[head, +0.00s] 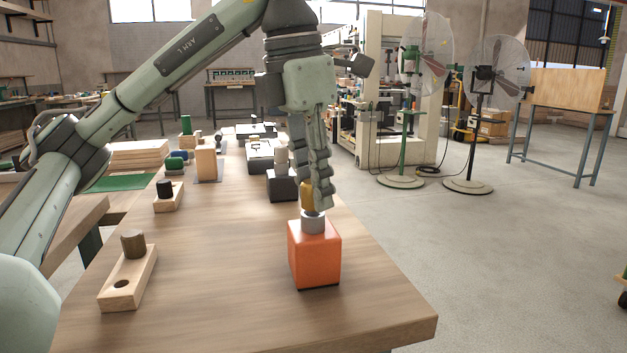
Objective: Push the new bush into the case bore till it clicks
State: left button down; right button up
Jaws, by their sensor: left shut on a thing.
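The case appears to be the orange block (314,256), standing near the right edge of the wooden table, with a grey collar (312,225) on top. My left gripper (319,203) points down right over it and is shut on a small brass-coloured bush (307,193). The bush is upright and its lower end is at the collar's top. The gripper hides part of it, and I cannot tell how far it sits in the bore. My right gripper is not in view.
A wooden block (128,279) with a hole and a brown cylinder (133,243) stands at the left front of the table (220,290). Another block with a dark peg (165,189) and several dark fixtures (262,157) stand farther back. The table's front middle is clear.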

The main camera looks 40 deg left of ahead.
pick_arm(q)
jog(key=shift+f, duration=0.4)
jog(key=c, duration=1.2)
grip_release()
jog(key=shift+o, duration=0.2)
jog(key=r+p, duration=0.2)
jog(key=r, duration=0.1)
jog(key=shift+s+p, duration=0.2)
jog(key=shift+p, duration=0.2)
jog(key=shift+s+a+r+p, duration=0.1)
jog(key=shift+r+p, duration=0.4)
jog(key=shift+r, duration=0.15)
jog(key=shift+s+a+r+p, duration=0.1)
jog(key=shift+r+p, duration=0.35)
jog(key=shift+r, duration=0.4)
jog(key=shift+s+r, duration=0.2)
jog(key=shift+r, duration=0.8)
